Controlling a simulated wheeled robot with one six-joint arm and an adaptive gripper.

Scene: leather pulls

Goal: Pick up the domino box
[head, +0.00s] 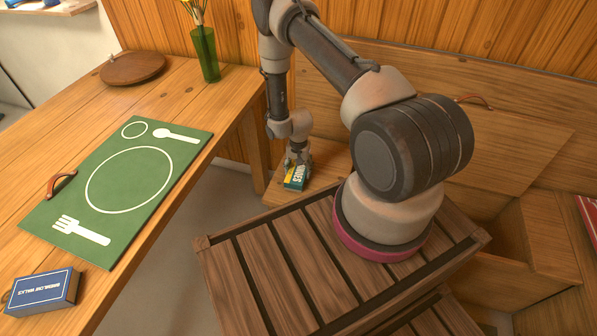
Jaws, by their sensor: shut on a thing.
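The domino box (295,179) is a small teal and yellow box with pale lettering, in the middle of the head view. It is over or on the wooden bench seat (325,172) beyond the slatted crate. My gripper (297,163) points down and is shut on the upper part of the box. The fingers and wrist cover some of the box. I cannot tell whether its underside touches the bench.
The wooden table (60,140) at the left holds a green place mat (120,225) with a leather pull, a blue box (42,293), a round board (132,68) and a green vase (205,54). A slatted crate (290,270) stands in front. An open bench compartment (500,228) is at the right.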

